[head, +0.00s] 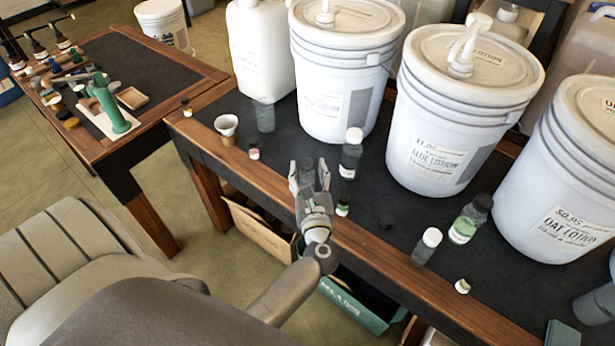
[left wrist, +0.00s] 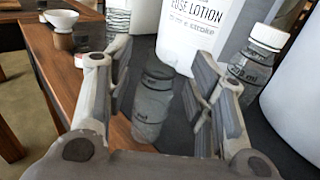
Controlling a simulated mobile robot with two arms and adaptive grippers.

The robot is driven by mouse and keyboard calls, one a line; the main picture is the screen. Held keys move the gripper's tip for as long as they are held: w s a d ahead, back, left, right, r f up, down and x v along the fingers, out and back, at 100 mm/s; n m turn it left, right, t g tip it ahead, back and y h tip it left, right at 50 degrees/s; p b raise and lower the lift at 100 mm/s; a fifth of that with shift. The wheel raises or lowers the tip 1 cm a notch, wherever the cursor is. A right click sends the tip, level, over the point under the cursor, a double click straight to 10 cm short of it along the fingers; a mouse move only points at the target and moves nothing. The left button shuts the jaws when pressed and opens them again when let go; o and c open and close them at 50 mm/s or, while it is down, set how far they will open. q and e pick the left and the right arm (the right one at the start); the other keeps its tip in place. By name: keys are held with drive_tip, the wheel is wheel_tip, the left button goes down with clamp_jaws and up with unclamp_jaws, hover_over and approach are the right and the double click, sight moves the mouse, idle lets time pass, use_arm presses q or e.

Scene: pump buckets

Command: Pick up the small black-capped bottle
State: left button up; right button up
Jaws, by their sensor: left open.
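A small grey see-through bottle with a dark cap (left wrist: 153,100) stands between the spread fingers of my left gripper (left wrist: 158,95) in the left wrist view. A gap shows between it and the fingers. In the head view my left gripper (head: 309,174) is over the front edge of the dark-topped bench, and its fingers mostly hide this bottle. The gripper is open and holds nothing. Another small dark-capped bottle with green contents (head: 343,204) stands just right of the gripper. My right gripper is not in view.
Large white lotion buckets (head: 437,130) stand behind on the bench (head: 395,215). A white-capped bottle (head: 351,153) is close right of the gripper, also in the left wrist view (left wrist: 250,75). A funnel (head: 227,128) and clear container (head: 264,115) stand left. More bottles stand right.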

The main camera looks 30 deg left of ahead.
use_arm(q)
drive_tip(key=shift+x, duration=1.5)
drive_tip(key=c, duration=0.8)
drive_tip(key=shift+p, duration=0.3)
